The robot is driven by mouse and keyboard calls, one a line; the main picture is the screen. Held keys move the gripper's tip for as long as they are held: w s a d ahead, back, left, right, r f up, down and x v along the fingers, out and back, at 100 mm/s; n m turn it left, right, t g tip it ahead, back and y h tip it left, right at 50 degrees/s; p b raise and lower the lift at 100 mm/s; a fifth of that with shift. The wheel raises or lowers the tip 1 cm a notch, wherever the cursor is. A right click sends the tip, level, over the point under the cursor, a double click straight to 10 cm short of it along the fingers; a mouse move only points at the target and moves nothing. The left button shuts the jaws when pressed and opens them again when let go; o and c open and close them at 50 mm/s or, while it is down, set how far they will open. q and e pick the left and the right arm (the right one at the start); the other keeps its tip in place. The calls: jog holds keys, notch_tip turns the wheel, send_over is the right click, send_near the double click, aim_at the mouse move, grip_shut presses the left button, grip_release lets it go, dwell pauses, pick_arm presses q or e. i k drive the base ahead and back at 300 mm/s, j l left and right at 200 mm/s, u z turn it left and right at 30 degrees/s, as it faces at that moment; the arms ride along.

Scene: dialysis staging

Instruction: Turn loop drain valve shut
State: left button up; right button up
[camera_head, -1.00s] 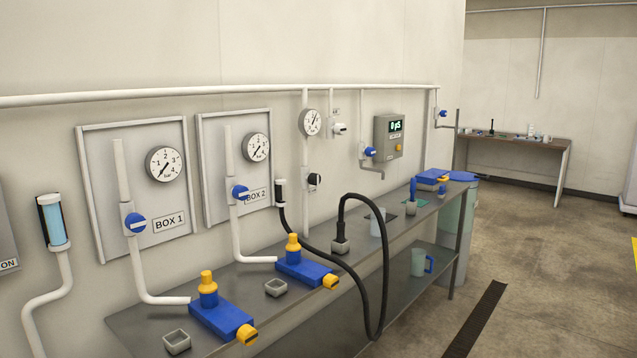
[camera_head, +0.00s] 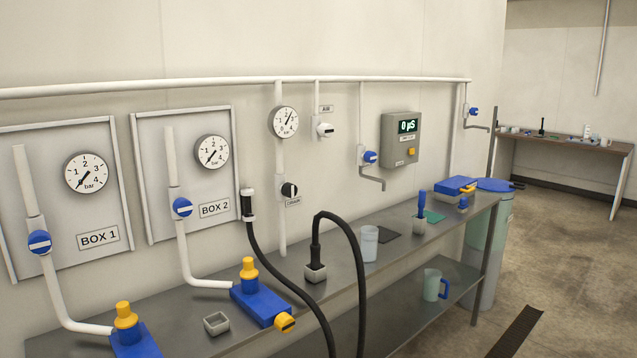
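A black-and-white round valve (camera_head: 289,190) sits on the vertical pipe below a gauge, with a small label too blurred to read surely. A blue-handled valve (camera_head: 370,157) with a bent spout is left of the grey meter. Another blue-handled valve (camera_head: 473,111) with a spout hangs at the wall's far end. A white-handled valve (camera_head: 325,130) is under the AIR label. I cannot tell for sure which one is the loop drain valve. Neither of my grippers is in view.
A grey bench (camera_head: 385,262) runs along the wall, holding blue units with yellow caps (camera_head: 262,305), a clear beaker (camera_head: 369,244) and a small grey cup (camera_head: 216,323). A black hose (camera_head: 361,270) loops over its front edge. Open floor (camera_head: 560,260) lies right.

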aim_at(288, 190)
jog(key=i+l, duration=0.2)
jog(key=l, duration=0.15)
jog(key=i+l, duration=0.2)
jog(key=l, duration=0.15)
jog(key=i+l+u, duration=0.1)
jog(key=i+l, duration=0.35)
jog(key=l, duration=0.25)
jog(key=i+l+u, duration=0.1)
jog(key=l, duration=0.25)
jog(key=i+l, duration=0.25)
jog(key=l, duration=0.15)
jog(key=i+l, duration=0.2)
jog(key=l, duration=0.15)
jog(key=u, duration=0.05)
